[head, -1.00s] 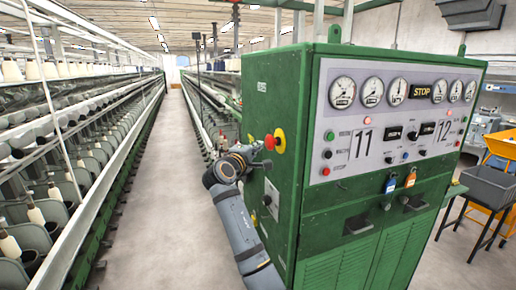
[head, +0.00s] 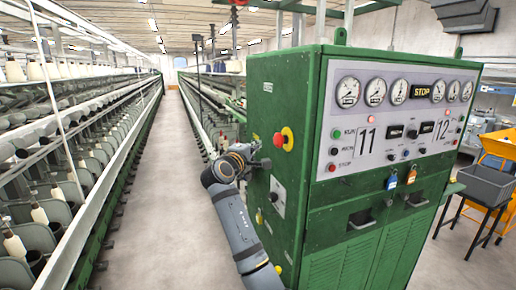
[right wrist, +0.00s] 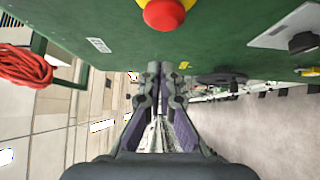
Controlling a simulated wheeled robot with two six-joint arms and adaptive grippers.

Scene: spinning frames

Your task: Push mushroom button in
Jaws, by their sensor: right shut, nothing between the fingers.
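The red mushroom button (head: 279,139) sits on a yellow base on the left side face of the green cabinet, near its front edge. It also shows in the right wrist view at the top edge, as a red head (right wrist: 164,13) on yellow, partly cut off. My right gripper (head: 266,163) is beside that same face, a little below the button and apart from it. Its fingers (right wrist: 160,72) are closed together and empty in the right wrist view. My left gripper is not in view.
The green cabinet (head: 330,215) has gauges and a control panel on its front. A side switch plate (head: 278,197) lies below the button. Spinning frames (head: 75,150) line the left aisle. A grey bin (head: 486,184) stands at right. The aisle floor (head: 155,200) is clear.

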